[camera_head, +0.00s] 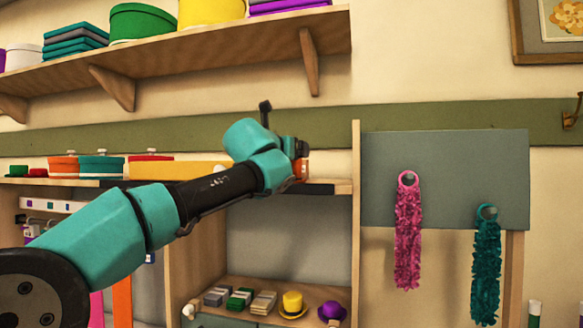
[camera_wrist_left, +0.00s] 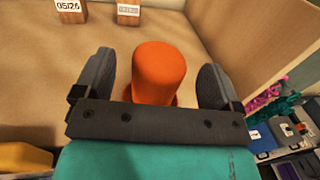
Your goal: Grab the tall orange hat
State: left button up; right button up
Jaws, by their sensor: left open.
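The tall orange hat (camera_wrist_left: 160,68) stands upright on a wooden shelf board in the left wrist view, its brim partly hidden by my gripper. My left gripper (camera_wrist_left: 158,82) is open, with one dark finger on each side of the hat's crown and a gap on both sides. In the head view my left arm reaches in from the left to the middle shelf. My left gripper (camera_head: 300,150) is mostly hidden there behind its own wrist, and a small orange patch of the hat (camera_head: 301,171) shows beside it. My right gripper is in neither view.
A wooden side panel (camera_head: 356,235) rises just right of the gripper. A yellow box (camera_head: 185,171) sits on the same shelf to the left. Two small number blocks (camera_wrist_left: 70,10) (camera_wrist_left: 128,12) stand behind the hat. Small hats (camera_head: 292,304) stand on the shelf below.

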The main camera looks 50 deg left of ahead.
pick_arm(q)
jog(key=shift+x, duration=1.2)
jog(key=shift+c, duration=0.2)
jog(key=c, duration=0.9)
